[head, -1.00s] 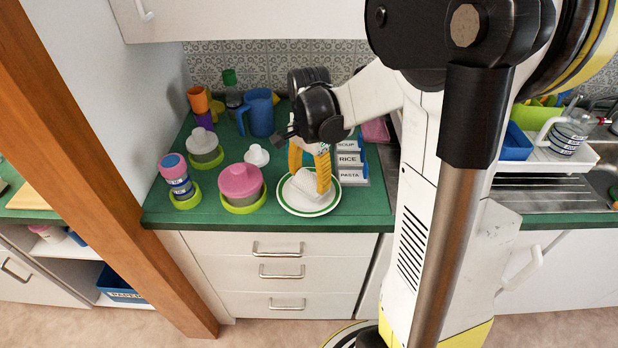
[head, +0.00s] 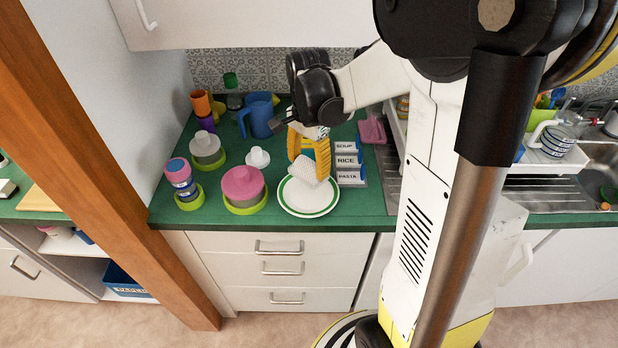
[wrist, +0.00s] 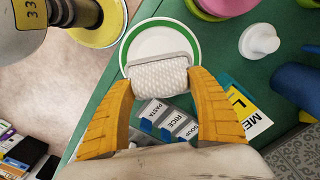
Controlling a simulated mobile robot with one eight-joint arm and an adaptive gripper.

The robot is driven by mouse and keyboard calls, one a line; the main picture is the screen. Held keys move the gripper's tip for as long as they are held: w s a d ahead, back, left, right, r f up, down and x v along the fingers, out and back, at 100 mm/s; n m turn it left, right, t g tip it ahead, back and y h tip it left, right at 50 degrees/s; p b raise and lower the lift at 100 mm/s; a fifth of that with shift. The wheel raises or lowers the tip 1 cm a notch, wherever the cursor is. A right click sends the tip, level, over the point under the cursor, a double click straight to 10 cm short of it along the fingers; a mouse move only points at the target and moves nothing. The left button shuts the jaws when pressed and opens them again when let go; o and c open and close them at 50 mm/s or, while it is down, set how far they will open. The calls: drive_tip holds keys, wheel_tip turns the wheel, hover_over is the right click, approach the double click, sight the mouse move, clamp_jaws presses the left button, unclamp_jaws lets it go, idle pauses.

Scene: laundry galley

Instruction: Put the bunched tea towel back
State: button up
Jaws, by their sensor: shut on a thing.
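The bunched tea towel (head: 303,169) is a white, textured bundle. My gripper (head: 309,165) has its two yellow fingers shut on it. It hangs over the back part of a white plate with a green ring (head: 308,205), and appears raised off it. In the wrist view the towel (wrist: 160,77) sits between the fingertips of my gripper (wrist: 161,82), covering part of the plate (wrist: 158,40). The towel's underside is hidden.
Labelled SOUP, RICE and PASTA boxes (head: 349,161) stand close right of the plate. A pink-lidded pot (head: 242,184), a small white knobbed item (head: 256,158) and a blue jug (head: 260,118) stand to the left. The green counter (head: 225,222) is bare along its front edge.

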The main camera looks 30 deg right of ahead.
drive_tip(key=s+d+f+m+p, duration=0.1)
drive_tip(key=s+d+m, duration=0.2)
drive_tip(key=s+d, duration=0.2)
drive_tip(key=s+d+f+m, duration=0.2)
drive_tip(key=s+d+m, duration=0.1)
drive_tip(key=s+d, duration=0.2)
drive_tip(key=s+d+f+m+p, duration=0.1)
drive_tip(key=s+d+f+m, duration=0.1)
drive_tip(key=s+d, duration=0.3)
drive_tip(key=shift+d+f+m+p, duration=0.1)
drive_tip(key=shift+d+m+p, duration=0.2)
drive_tip(key=shift+d+m, duration=0.2)
drive_tip(key=shift+d+f, duration=0.15)
drive_tip(key=shift+d, duration=0.15)
drive_tip(key=b, duration=0.3)
hover_over(380, 161)
drive_tip(key=shift+s+a, duration=0.15)
drive_tip(key=shift+s, duration=0.2)
drive_tip(key=shift+w+d+f+b, duration=0.15)
drive_tip(key=shift+f+b, duration=0.2)
drive_tip(key=shift+f, duration=0.55)
drive_tip(key=shift+w+d+f+b, duration=0.15)
drive_tip(key=shift+f+b, duration=0.15)
drive_tip(key=shift+f, duration=0.55)
drive_tip(key=shift+a+f, duration=0.1)
drive_tip(key=o, duration=1.2)
